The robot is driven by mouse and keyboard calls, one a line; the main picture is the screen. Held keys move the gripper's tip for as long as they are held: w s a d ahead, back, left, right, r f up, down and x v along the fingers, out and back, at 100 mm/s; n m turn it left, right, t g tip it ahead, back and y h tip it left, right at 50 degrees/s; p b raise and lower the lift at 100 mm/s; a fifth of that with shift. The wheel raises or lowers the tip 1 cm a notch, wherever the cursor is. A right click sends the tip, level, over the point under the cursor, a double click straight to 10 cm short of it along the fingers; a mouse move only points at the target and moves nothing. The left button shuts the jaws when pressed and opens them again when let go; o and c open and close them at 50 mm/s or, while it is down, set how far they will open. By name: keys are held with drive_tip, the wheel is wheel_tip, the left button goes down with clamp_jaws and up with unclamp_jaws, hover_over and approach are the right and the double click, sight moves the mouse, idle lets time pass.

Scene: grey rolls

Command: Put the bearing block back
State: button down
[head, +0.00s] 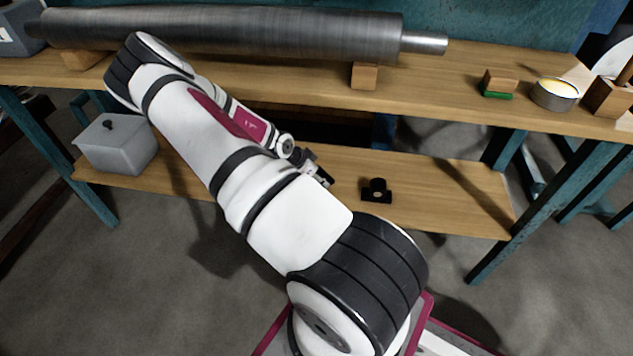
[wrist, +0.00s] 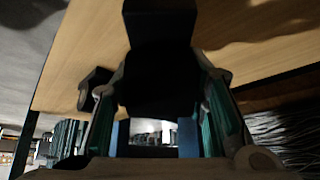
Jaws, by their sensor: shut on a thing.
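A black bearing block (head: 377,190) with a round hole stands on the lower wooden shelf, right of my gripper in the head view. My gripper (wrist: 160,84) is shut on a dark block (wrist: 160,22), which fills the space between its fingers in the wrist view. The held block is in deep shadow, so its outline and any hole are unclear. In the head view my arm hides most of my gripper, and the held block cannot be made out. My gripper is over the lower shelf (head: 450,190); whether the held block touches it, I cannot tell.
The upper bench board (head: 450,95) overhangs the lower shelf. A large grey roll (head: 230,35) rests on it on wooden supports (head: 364,76). A lidded grey box (head: 118,145) stands at the shelf's left end. The shelf's right part is clear.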

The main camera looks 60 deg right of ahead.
drive_tip(key=shift+w+d+f, duration=0.15)
drive_tip(key=shift+w+d, duration=0.55)
drive_tip(key=shift+f+b, duration=0.9)
drive_tip(key=shift+f, duration=0.75)
drive_tip(key=shift+f, duration=0.15)
drive_tip(key=c, duration=0.9)
unclamp_jaws()
drive_tip(key=shift+c, duration=0.2)
drive_tip(key=p+v, duration=0.4)
drive_tip(key=v, duration=0.8)
drive_tip(key=shift+s+a, duration=0.1)
drive_tip(key=shift+a, duration=0.05)
